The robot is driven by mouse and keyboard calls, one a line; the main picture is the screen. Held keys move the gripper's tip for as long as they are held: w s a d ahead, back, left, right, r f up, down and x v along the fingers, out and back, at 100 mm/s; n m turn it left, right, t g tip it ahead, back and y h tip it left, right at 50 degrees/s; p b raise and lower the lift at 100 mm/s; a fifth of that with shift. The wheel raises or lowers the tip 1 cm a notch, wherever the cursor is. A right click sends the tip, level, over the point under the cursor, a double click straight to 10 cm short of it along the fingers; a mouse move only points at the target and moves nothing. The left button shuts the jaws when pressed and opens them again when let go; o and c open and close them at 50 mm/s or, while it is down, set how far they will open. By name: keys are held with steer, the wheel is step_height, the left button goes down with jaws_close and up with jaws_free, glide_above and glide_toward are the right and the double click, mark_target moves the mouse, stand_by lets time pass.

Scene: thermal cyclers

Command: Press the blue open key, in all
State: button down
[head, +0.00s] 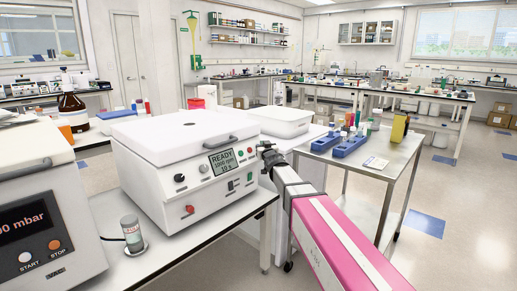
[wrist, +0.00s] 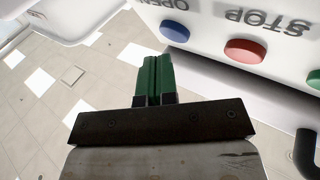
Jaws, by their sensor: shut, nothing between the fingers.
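The blue key (wrist: 174,31) labelled OPEN is at the top of the wrist view, on a white panel whose lettering appears upside down. A red key (wrist: 245,50) labelled STOP is right of it. My gripper (wrist: 154,66) is shut and empty; its green fingertips point toward the panel, below and slightly left of the blue key in the picture, with no contact visible. In the head view, my gripper (head: 264,150) is by the right end of the front of a white machine (head: 150,190), whose display (head: 222,162) reads READY, 1000 rpm, 10 s. I cannot make out the blue key there.
A green key (wrist: 315,78) is partly cut off at the wrist view's right edge. Another device (head: 45,225) with START and STOP buttons is at left. A trolley (head: 400,158) holds blue racks at right.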

steer(key=shift+w+a+f, duration=0.15)
steer(key=shift+w+a, duration=0.05)
steer(key=shift+a, duration=0.05)
steer(key=shift+w+a+f, duration=0.15)
steer(key=shift+w+a, duration=0.05)
steer(key=shift+a, duration=0.1)
stand_by(0.8)
steer(key=shift+s+d, duration=0.1)
steer(key=shift+s+d+r, duration=0.3)
steer(key=shift+s+d, duration=0.05)
steer(key=shift+d, duration=0.15)
stand_by(0.5)
steer(key=shift+s+d+r, duration=0.55)
steer(key=shift+s+d, duration=0.15)
steer(key=shift+d, duration=0.2)
steer(key=shift+s+d+r, duration=0.55)
steer(key=shift+s+d, duration=0.15)
steer(key=shift+d, duration=0.2)
